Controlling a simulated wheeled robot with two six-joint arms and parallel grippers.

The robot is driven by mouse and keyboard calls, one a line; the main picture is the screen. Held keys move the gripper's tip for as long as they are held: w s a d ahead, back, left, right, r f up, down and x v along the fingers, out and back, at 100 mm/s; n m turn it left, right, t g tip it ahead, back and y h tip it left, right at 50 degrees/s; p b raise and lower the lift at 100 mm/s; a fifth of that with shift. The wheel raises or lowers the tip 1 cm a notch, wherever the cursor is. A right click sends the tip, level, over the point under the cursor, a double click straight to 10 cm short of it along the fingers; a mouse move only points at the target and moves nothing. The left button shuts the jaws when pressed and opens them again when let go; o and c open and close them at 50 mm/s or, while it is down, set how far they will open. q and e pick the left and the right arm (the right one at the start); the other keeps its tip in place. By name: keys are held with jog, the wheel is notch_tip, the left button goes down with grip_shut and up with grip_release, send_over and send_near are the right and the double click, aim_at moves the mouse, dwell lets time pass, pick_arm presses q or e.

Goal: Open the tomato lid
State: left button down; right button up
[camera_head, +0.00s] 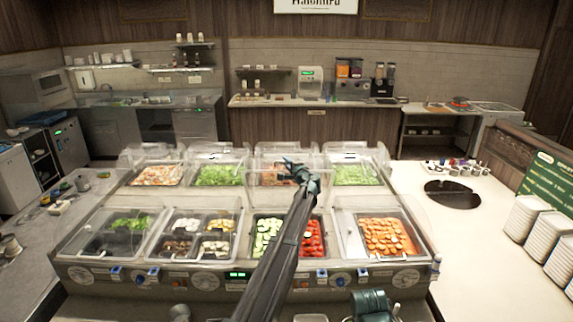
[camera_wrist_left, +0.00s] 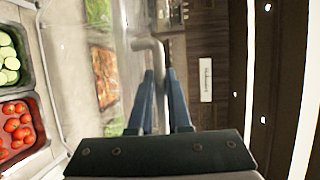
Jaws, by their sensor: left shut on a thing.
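The tomatoes (camera_head: 311,238) are red and lie in the right half of a front-row well, beside sliced cucumber (camera_head: 267,236). The tomatoes (camera_wrist_left: 17,124) and cucumber (camera_wrist_left: 7,62) also show uncovered at the left of the left wrist view. My left gripper (camera_head: 299,172) is beyond the tomato well, over the back row. In the wrist view my left gripper (camera_wrist_left: 158,84) is shut on a bent grey handle (camera_wrist_left: 150,46). The clear lid is hard to make out; it seems raised and tilted back. My arm hides part of the well. Part of my right arm (camera_head: 370,305) shows at the bottom.
Other clear-lidded wells stand around: carrots (camera_head: 386,237) to the right, greens (camera_head: 355,174) and (camera_head: 219,175) behind, mushrooms and other food to the left. Stacked white plates (camera_head: 525,217) stand on the right counter, which has free room near its front.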

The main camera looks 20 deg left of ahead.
dwell(0.3)
pick_arm(q)
jog(key=c, duration=1.2)
grip_release()
jog(key=shift+o, duration=0.2)
jog(key=v, duration=1.4)
jog(key=shift+p, duration=0.45)
jog(key=shift+w, duration=0.1)
